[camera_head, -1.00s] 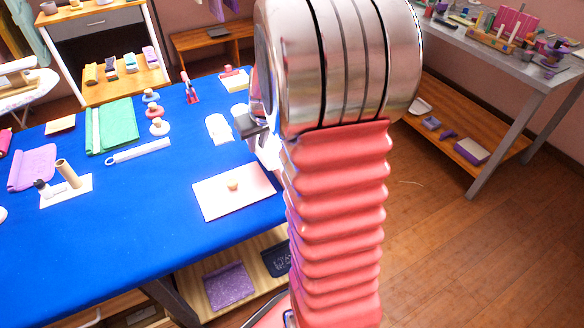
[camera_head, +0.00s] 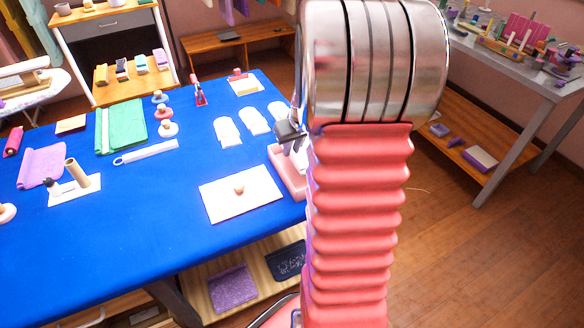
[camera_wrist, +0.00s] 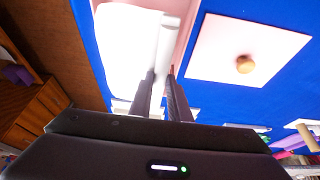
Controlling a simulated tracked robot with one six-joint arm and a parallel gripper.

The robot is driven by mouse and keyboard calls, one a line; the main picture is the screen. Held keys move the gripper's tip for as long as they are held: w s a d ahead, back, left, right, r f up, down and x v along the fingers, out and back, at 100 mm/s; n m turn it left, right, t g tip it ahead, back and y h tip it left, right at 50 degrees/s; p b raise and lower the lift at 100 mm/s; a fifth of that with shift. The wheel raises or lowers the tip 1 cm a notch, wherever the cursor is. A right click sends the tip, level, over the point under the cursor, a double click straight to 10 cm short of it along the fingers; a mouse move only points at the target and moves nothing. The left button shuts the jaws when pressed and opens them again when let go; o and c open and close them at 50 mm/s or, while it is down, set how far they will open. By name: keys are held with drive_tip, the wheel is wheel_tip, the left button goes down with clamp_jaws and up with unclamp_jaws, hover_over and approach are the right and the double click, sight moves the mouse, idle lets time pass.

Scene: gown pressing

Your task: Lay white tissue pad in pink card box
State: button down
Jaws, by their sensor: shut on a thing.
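The white tissue pad (camera_wrist: 124,48) fills the upper left of the wrist view, with a raised fold towards my fingertips. My gripper (camera_wrist: 161,74) is shut on this fold. The pink card box (camera_head: 284,174) stands at the table's right edge, partly hidden by my arm. Its pink wall (camera_wrist: 186,38) shows beside the pad in the wrist view. The pad is over the box; I cannot tell whether it touches the bottom. In the head view my gripper (camera_head: 291,134) is above the box's far end. The pale lid (camera_head: 222,204) with a round knob lies left of the box.
White scalloped pieces (camera_head: 227,131) lie behind the box on the blue table (camera_head: 150,230). The table front is clear.

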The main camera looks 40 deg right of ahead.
drive_tip(key=shift+f, duration=1.7)
drive_tip(key=shift+f, duration=0.1)
drive_tip(key=shift+f, duration=1.8)
drive_tip(key=shift+f, duration=0.3)
drive_tip(key=c, duration=1.9)
unclamp_jaws()
drive_tip(key=shift+c, duration=0.2)
drive_tip(key=shift+r, duration=0.1)
